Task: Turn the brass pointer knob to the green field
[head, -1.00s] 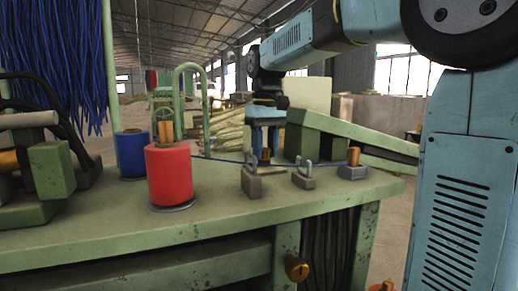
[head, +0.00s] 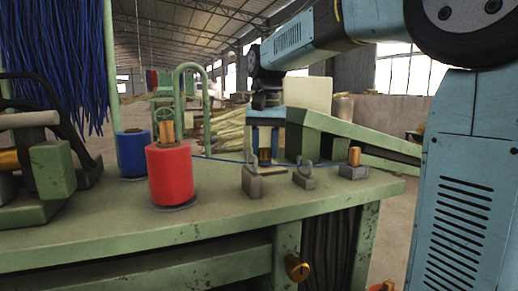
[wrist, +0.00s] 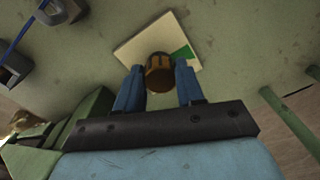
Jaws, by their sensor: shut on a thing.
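The brass pointer knob (wrist: 159,76) stands on a cream plate (wrist: 141,46) with a green field (wrist: 183,53) at one side. In the wrist view the green field lies just up and right of the knob. My gripper (wrist: 159,84) is shut on the knob, with one blue finger on each side. In the head view my gripper (head: 265,147) reaches down to the bench, and the knob (head: 264,155) shows between the fingers. The plate is mostly hidden there. Which way the pointer faces is not clear.
Grey metal eyelets (head: 252,182) and a small block with a brass peg (head: 353,166) stand on the green bench (head: 215,215) near the knob. A red spool (head: 170,175) and a blue spool (head: 133,155) stand to the left. A green sloping beam (head: 350,130) lies right of the gripper.

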